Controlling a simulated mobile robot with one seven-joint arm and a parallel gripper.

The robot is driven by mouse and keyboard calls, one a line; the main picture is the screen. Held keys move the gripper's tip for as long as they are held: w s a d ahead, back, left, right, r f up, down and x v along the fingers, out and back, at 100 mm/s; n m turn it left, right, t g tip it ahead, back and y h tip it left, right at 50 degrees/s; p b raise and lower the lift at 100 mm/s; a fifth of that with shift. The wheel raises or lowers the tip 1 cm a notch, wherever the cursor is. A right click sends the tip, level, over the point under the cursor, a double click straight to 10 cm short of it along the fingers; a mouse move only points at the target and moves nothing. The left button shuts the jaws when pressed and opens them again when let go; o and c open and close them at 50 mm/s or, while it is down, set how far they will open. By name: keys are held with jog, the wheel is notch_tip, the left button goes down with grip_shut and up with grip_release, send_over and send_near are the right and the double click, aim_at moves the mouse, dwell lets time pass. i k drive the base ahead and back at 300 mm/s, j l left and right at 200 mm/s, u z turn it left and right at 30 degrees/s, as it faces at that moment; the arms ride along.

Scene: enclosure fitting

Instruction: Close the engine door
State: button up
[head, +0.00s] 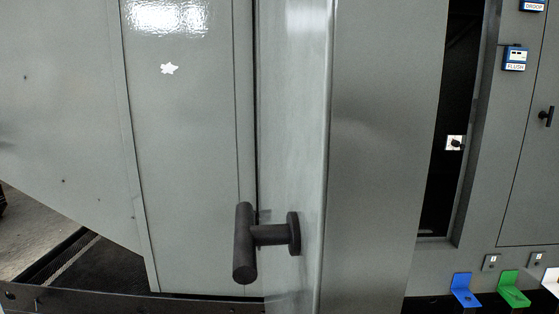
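A grey metal door (375,150) fills the middle of the head view. It has a vertical bend or edge, with a narrower lighter face (292,110) on its left. A black T-shaped handle (245,245) stands out from that lighter face on a round base, near the bottom of the picture. To the right of the door is a tall dark gap (465,65), with a small white plate and black latch part (454,143) at its side. The door appears to stand open. My gripper is not in view, and nothing is seen touching the handle.
Grey panels (190,120) stand at the left, with a dark grated floor area (90,270) below. At the right is another closed-looking panel with a black handle (546,116), small blue-and-white labels (515,58), and blue (464,290) and green (513,289) brackets low down.

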aim_at(348, 92)
jog(key=i+j, duration=0.2)
jog(key=k+j, duration=0.85)
jog(key=j+z, duration=0.05)
jog(key=j, duration=0.1)
